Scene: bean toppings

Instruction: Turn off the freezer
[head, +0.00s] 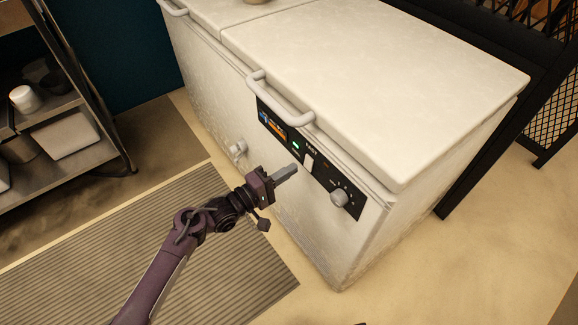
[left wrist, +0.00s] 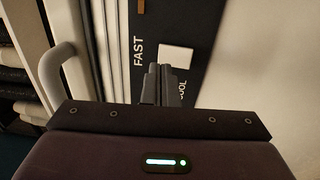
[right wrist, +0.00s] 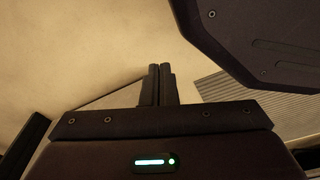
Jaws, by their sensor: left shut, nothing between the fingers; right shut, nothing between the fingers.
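The white chest freezer (head: 290,215) has a black control panel (head: 322,184) on its front, with a lit orange display (head: 277,126), a lit green light (head: 296,146), a white switch (head: 309,161) and a round knob (head: 340,197). My left gripper (head: 296,168) is shut and empty, its fingertips right by the switch. In the left wrist view its fingers (left wrist: 160,72) overlap the lower edge of the white switch (left wrist: 177,54), between "FAST" and "COOL" lettering; I cannot tell whether they touch. My right gripper (right wrist: 160,72) is shut and empty over the floor.
A lid handle (head: 280,100) juts out above the panel, and a drain tap (head: 238,149) sticks out lower on the front. A metal shelf (head: 75,150) stands at the left. A ribbed mat (head: 140,250) lies before the freezer. Open floor (head: 470,260) is at the right.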

